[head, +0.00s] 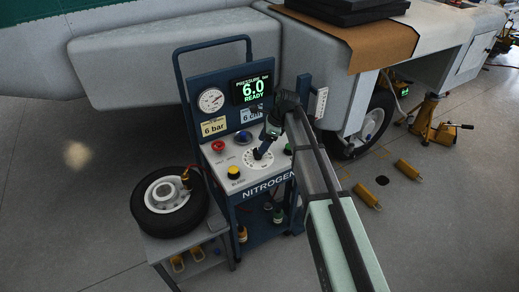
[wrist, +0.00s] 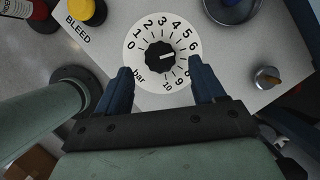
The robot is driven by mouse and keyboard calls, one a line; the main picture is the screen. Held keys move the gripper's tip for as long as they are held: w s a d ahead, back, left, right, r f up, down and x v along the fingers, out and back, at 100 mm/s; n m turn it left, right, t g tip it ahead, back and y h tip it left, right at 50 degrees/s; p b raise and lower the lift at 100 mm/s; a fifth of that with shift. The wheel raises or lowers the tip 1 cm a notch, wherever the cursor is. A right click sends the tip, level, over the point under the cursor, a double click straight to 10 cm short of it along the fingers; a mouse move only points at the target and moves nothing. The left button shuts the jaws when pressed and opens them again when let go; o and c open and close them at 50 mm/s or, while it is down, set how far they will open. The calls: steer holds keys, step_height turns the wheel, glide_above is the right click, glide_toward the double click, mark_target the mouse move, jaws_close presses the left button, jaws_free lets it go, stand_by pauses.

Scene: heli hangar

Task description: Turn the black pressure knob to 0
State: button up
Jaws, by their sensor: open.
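The black pressure knob (wrist: 160,56) sits at the centre of a white round dial (wrist: 133,64) marked 0 to 10 bar. In the wrist view its white pointer line points right, near the 6. The 0 is at the dial's left. My gripper (wrist: 163,76) is open, with one blue finger on each side of the knob's lower part. I cannot tell whether the fingers touch it. In the head view my gripper (head: 264,143) is over the dial (head: 258,162) and partly hides the knob. The display (head: 252,88) reads 6.0 and READY.
On the panel are a yellow bleed button (head: 233,171), a red button (head: 218,146), a blue knob (head: 243,136) and a metal toggle (wrist: 267,77). A round gauge (head: 211,100) is on the upright board. A wheel (head: 169,198) lies on a stand at the left.

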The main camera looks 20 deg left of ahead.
steer(key=shift+x, duration=2.15)
steer(key=shift+c, duration=0.2)
steer(key=c, duration=1)
